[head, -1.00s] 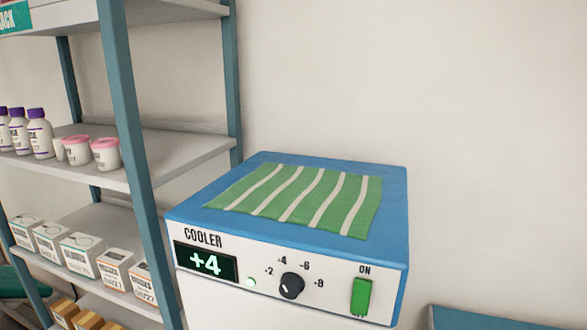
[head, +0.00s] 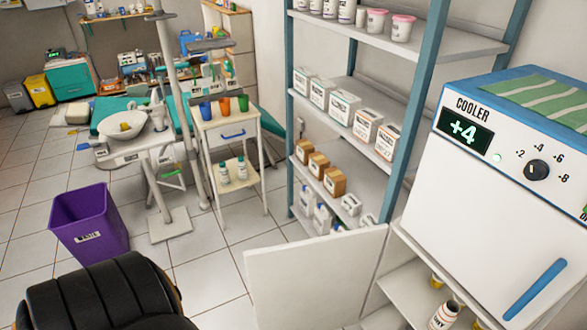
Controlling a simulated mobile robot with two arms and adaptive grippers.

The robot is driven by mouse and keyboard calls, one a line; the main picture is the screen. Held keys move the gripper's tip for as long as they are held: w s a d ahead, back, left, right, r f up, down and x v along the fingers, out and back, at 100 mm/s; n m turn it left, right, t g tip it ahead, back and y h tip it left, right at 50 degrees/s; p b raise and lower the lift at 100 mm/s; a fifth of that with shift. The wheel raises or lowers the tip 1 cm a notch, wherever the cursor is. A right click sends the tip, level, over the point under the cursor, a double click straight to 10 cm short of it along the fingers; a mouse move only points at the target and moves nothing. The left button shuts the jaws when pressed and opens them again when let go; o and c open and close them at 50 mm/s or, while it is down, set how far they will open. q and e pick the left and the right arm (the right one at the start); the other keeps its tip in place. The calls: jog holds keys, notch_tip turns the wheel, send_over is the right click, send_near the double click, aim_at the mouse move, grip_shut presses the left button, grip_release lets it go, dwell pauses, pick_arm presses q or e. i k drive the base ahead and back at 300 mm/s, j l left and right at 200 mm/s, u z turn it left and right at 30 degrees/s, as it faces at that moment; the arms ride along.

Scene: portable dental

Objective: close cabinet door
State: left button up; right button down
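A white cabinet door (head: 312,280) stands swung open at the bottom centre, its flat panel sticking out to the left. It belongs to a low white cabinet (head: 408,292) under the cooler. The open cabinet shows shelves with a white bottle with orange markings (head: 445,315) and a small yellow-and-white container (head: 437,281) inside. The door's lower part is cut off by the picture edge. Neither of my grippers shows in the head view.
The cooler (head: 480,190) stands above the cabinet, its blue-handled door shut. A stocked shelf rack (head: 425,85) stands behind. A black ribbed padded object (head: 95,295) and a purple bin (head: 88,222) are left. A white trolley (head: 230,135) stands farther back. Tiled floor (head: 190,275) lies between.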

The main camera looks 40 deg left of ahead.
aim_at(323, 284)
jog(key=k+z, duration=0.2)
jog(key=z, duration=0.2)
jog(key=k+l+z, duration=0.1)
jog(key=z, duration=0.25)
jog(key=k+l+z, duration=0.15)
jog(key=k+z, duration=0.25)
jog(key=j+z, duration=0.1)
jog(key=j, duration=0.3)
jog(key=k+j+z, duration=0.1)
jog(key=j, duration=0.35)
jog(key=k+j, duration=0.15)
jog(key=j, duration=0.25)
jog(key=j+z, duration=0.15)
jog(key=j, duration=0.25)
jog(key=k+j+z, duration=0.1)
jog(key=j, duration=0.3)
jog(key=k+j, duration=0.15)
jog(key=j, duration=0.2)
jog(key=k+j, duration=0.1)
jog(key=j, duration=0.25)
jog(key=k+j, duration=0.15)
jog(key=j, duration=0.2)
jog(key=k+j, duration=0.1)
jog(key=j, duration=0.25)
jog(key=k+j, duration=0.15)
jog(key=j, duration=0.15)
jog(key=k+j, duration=0.1)
jog(key=j, duration=0.25)
